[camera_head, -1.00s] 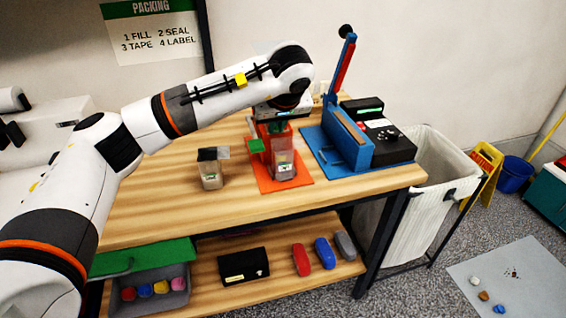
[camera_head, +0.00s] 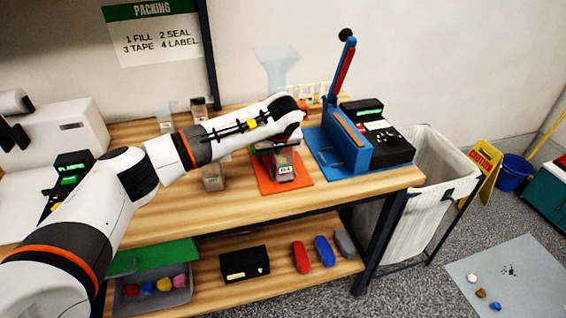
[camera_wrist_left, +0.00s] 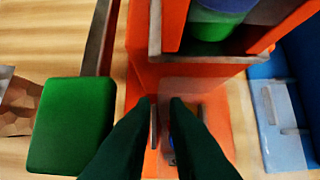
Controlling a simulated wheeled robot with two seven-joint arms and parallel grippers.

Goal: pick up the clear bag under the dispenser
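The clear bag (camera_head: 285,170) stands on the orange base of the dispenser and has a small label on its front. The dispenser's clear funnel (camera_head: 277,65) rises behind my left wrist, and its orange body (camera_wrist_left: 142,62) fills the upper middle of the left wrist view. My left gripper (camera_wrist_left: 163,101) is open, with a narrow gap between its dark fingertips. The fingertips are over the orange base, at the faint see-through bag (camera_wrist_left: 195,88). Whether they touch it, I cannot tell. In the head view my wrist hides the fingers. My right gripper is out of view.
A green block (camera_wrist_left: 72,125) is beside the fingers on the left. The blue sealer (camera_head: 345,140) stands close right of the dispenser. Another small clear container (camera_head: 212,178) is on the table at left, partly behind my arm. A white bin (camera_head: 430,180) stands off the table's right end.

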